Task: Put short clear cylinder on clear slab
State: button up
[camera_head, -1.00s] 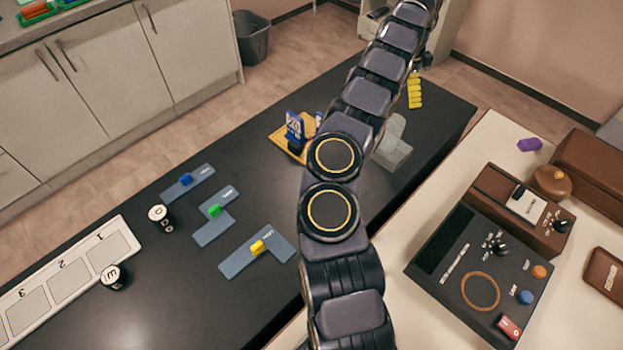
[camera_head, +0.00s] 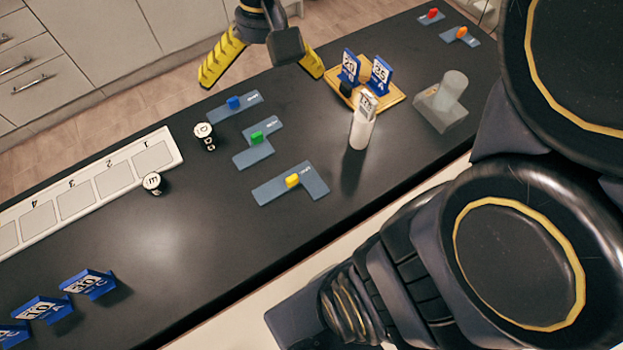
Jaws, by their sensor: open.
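A pale clear cylinder (camera_head: 453,90) stands upright at the clear slab (camera_head: 433,117), a grey translucent block on the right part of the black table; I cannot tell exactly how its base meets the slab. A second, taller-looking pale cylinder (camera_head: 361,130) stands upright on the table left of the slab, with a white label or number plate near its top. I cannot tell surely which cylinder is the short one. My gripper (camera_head: 262,76) is at the top of the view, left of both cylinders, with its yellow fingers spread wide and nothing between them.
A yellow wooden stand (camera_head: 390,99) with blue number tags stands behind the labelled cylinder. Blue-grey flat pieces with coloured knobs, such as the yellow-knobbed one (camera_head: 318,180), lie left. A white numbered strip (camera_head: 85,193) is further left. The front middle of the table is bare.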

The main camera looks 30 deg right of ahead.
jog(key=s+a+f+n+h, duration=0.1)
jog(key=s+f+n, duration=0.1)
jog(key=s, duration=0.5)
jog(key=s+a+f+n, duration=0.1)
jog(key=s+n, duration=0.1)
jog(key=s, duration=0.6)
jog(key=shift+a+f+g+h, duration=0.35)
jog(key=shift+f+g+h, duration=0.05)
